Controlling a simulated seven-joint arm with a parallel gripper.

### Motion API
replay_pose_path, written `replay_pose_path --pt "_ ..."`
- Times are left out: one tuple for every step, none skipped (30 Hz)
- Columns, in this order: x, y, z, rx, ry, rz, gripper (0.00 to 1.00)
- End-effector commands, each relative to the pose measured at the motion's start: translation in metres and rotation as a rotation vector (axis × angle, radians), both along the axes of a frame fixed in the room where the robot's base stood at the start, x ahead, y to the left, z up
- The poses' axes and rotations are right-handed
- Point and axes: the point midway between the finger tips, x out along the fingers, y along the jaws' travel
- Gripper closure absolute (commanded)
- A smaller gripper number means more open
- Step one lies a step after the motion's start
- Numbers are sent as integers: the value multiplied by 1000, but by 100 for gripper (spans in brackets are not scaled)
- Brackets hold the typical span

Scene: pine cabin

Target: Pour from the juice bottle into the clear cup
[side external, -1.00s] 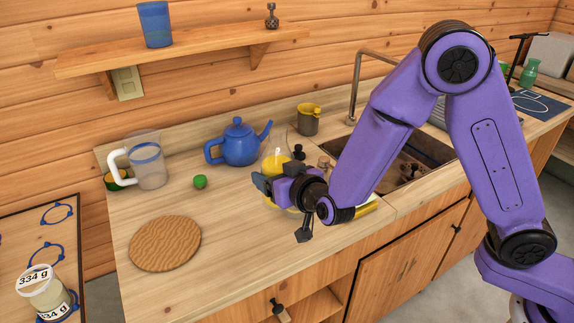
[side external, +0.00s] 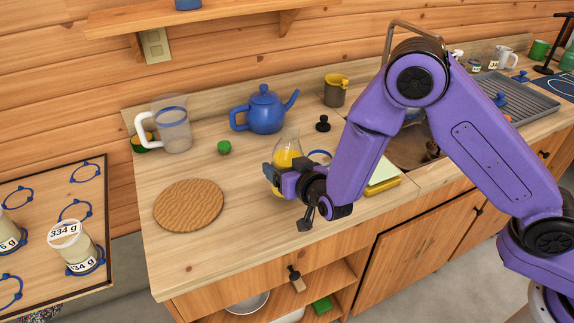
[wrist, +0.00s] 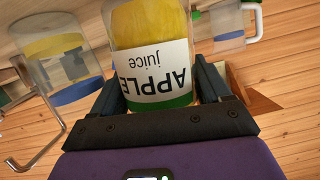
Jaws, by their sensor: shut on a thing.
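The juice bottle (side external: 287,153) is clear with yellow juice and looks upright in the side view. Its "APPLE juice" label (wrist: 158,72) faces the wrist camera, upside down in that picture. My gripper (side external: 283,172) is shut around the bottle; its two fingers (wrist: 165,90) flank it in the wrist view. The clear cup (wrist: 60,75), with a blue band, stands beside the bottle at the left of the wrist view. In the side view only its blue-ringed rim (side external: 320,155) shows behind my gripper.
A clear pitcher (side external: 174,133) with a white handle, a green ball (side external: 224,147), a blue teapot (side external: 264,112) and a round wooden mat (side external: 188,206) share the counter. A yellow sponge-like block (side external: 382,186) lies right of my gripper, before the sink.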

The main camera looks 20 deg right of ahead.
Motion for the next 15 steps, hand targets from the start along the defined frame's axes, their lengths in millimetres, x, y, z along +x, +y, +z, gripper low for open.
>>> replay_pose_path --pt "1 0 2 2 -5 0 83" --pt "1 0 2 2 -5 0 83" --pt "1 0 2 2 -5 0 83" --pt "1 1 2 2 -5 -1 83" --pt "1 1 2 3 -5 -2 83" --pt "1 1 2 10 -4 -2 83" --pt "1 1 2 17 -3 -2 83" --pt "1 1 2 27 -2 -2 83" --pt "1 2 3 44 0 -3 83" --pt "1 2 3 59 1 -2 83" --pt "0 2 3 78 4 -3 83" --pt "0 3 4 105 7 -2 83" --pt "0 4 4 127 9 -1 83" --pt "0 5 5 152 11 -1 83" --pt "0 7 5 185 15 0 83"
